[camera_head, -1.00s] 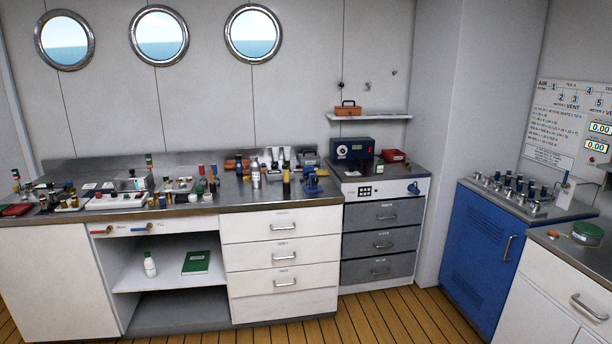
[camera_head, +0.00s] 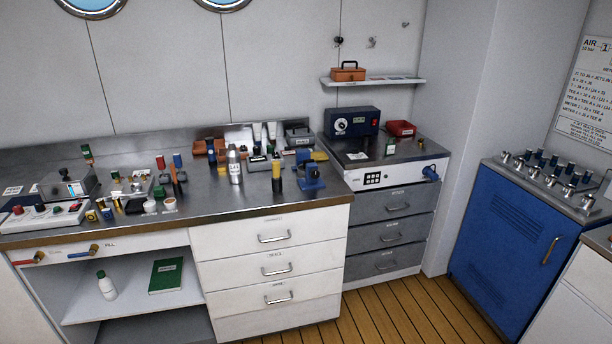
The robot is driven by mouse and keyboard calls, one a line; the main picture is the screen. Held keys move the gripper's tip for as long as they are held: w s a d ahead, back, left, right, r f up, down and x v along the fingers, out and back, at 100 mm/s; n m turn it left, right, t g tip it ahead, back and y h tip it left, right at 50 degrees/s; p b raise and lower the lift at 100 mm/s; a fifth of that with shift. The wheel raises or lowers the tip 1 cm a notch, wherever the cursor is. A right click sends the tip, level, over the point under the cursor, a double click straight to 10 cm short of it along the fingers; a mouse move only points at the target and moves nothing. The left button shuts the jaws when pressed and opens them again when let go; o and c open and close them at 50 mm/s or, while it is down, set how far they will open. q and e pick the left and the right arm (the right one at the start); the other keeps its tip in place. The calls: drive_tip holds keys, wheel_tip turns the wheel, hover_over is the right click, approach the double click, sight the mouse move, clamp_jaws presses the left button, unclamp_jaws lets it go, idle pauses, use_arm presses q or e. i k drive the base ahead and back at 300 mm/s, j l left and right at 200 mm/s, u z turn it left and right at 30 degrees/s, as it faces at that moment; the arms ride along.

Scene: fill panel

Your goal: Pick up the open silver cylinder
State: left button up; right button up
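A silver cylinder (camera_head: 234,165) stands upright on the steel countertop (camera_head: 240,200), left of a black and yellow bottle-like item (camera_head: 277,172). It is the only tall silver cylinder that I can make out there. Its top is too small to tell whether it is open. Neither of my grippers is in view.
A blue clamp-like device (camera_head: 309,175) stands near the counter's right end. Small bottles and instruments crowd the counter's left part. A dark blue instrument box (camera_head: 351,122) sits on the grey drawer unit. A blue cabinet (camera_head: 505,235) stands right. Wooden floor (camera_head: 385,312) is free in front.

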sight(232, 156)
drive_tip(key=i+l+u, duration=0.35)
drive_tip(key=i+l, duration=0.25)
drive_tip(key=i, duration=0.15)
